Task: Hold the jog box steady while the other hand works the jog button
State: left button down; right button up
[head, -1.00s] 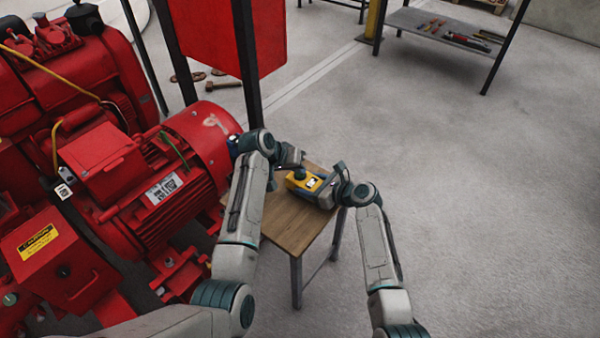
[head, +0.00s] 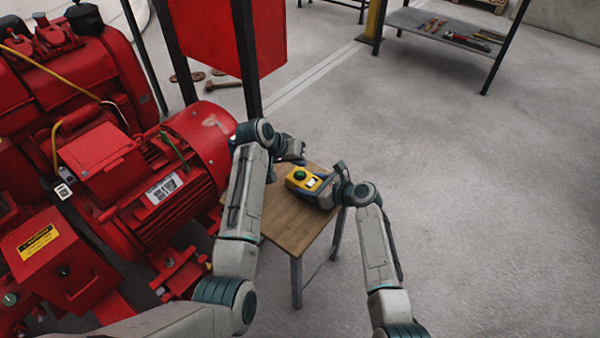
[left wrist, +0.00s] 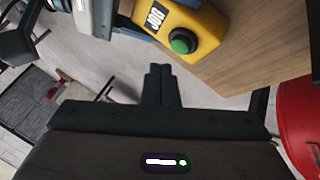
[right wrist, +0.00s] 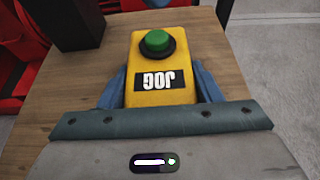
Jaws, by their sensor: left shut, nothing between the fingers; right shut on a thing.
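The yellow jog box (head: 304,182) lies on the small wooden table, its green jog button (head: 300,175) facing up. In the right wrist view the box (right wrist: 178,60) shows a black JOG label and the green button (right wrist: 156,42). My right gripper (right wrist: 163,88) is shut on the box, one blue finger along each side. My left gripper (head: 300,158) is shut and empty, above the far edge of the table and apart from the button. In the left wrist view its closed fingers (left wrist: 160,85) are below the box (left wrist: 190,28) in the picture.
The wooden table (head: 290,225) has bare top in front of the box. A red motor (head: 165,180) stands close on the left. A red cabinet (head: 225,35) on dark posts is behind. A shelf with tools (head: 440,30) stands far back; the right floor is clear.

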aim_at(299, 174)
pick_arm(q)
jog(key=shift+r, duration=1.9)
pick_arm(e)
jog(key=o, duration=1.2)
pick_arm(q)
jog(key=shift+d, duration=0.1)
pick_arm(e)
jog(key=v, duration=1.2)
jog(key=shift+s+d+f, duration=0.1)
jog(key=shift+s, duration=0.05)
